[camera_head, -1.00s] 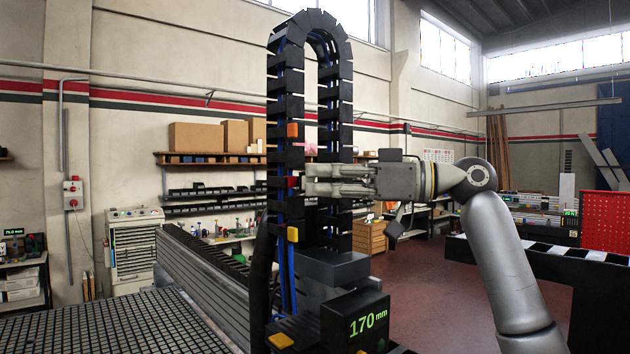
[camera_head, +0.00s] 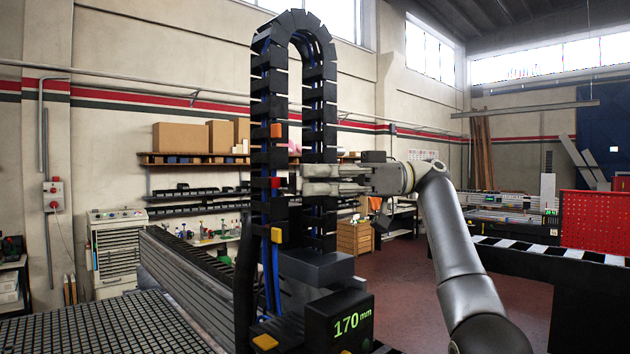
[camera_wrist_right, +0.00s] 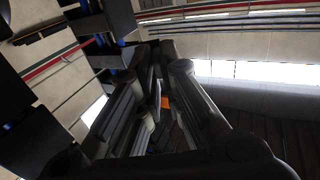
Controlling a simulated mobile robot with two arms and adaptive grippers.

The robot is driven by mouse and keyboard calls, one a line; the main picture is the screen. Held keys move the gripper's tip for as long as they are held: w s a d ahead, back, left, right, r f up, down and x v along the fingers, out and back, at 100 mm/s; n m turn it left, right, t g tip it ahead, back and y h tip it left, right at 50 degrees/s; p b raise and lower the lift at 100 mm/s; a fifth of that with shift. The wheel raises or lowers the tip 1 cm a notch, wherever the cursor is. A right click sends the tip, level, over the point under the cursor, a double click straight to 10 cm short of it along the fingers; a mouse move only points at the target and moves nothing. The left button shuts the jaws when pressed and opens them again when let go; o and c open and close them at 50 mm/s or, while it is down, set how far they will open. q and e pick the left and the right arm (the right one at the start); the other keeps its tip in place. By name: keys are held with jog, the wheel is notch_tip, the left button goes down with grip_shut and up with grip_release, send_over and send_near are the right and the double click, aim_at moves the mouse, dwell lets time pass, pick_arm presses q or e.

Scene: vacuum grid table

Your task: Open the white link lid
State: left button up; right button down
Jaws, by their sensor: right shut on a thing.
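A black cable chain (camera_head: 268,103) stands upright in a tall loop in the head view, with blue cables inside. Its left run carries an orange lid (camera_head: 276,131), a red lid (camera_head: 276,182) and a yellow lid (camera_head: 277,235). I cannot make out a white lid apart from my fingers. My right gripper (camera_head: 304,180) points left across the right run at the red lid's height, its tips just right of the left run. It is shut on a small part hidden between the fingertips. The wrist view shows its fingers (camera_wrist_right: 156,85) and an orange patch (camera_wrist_right: 165,102). My left gripper is out of view.
A black box marked 170 mm (camera_head: 340,322) and a dark block (camera_head: 316,267) sit at the chain's foot. The vacuum grid table (camera_head: 110,325) lies at the lower left. Open floor (camera_head: 410,280) shows to the right.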

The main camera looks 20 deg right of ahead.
jog(key=shift+w+d+n+g, duration=0.1)
jog(key=shift+d+n+g, duration=0.05)
jog(key=shift+n+g, duration=0.2)
dwell(0.5)
jog(key=c, duration=1.6)
grip_release()
jog(key=shift+f, duration=0.1)
jog(key=shift+s+a+m+t, duration=0.15)
jog(key=shift+m+t, duration=0.3)
jog(key=shift+t, duration=0.15)
jog(key=shift+s+a+m+t, duration=0.1)
jog(key=shift+a+m+t, duration=0.05)
jog(key=shift+m+t, duration=0.35)
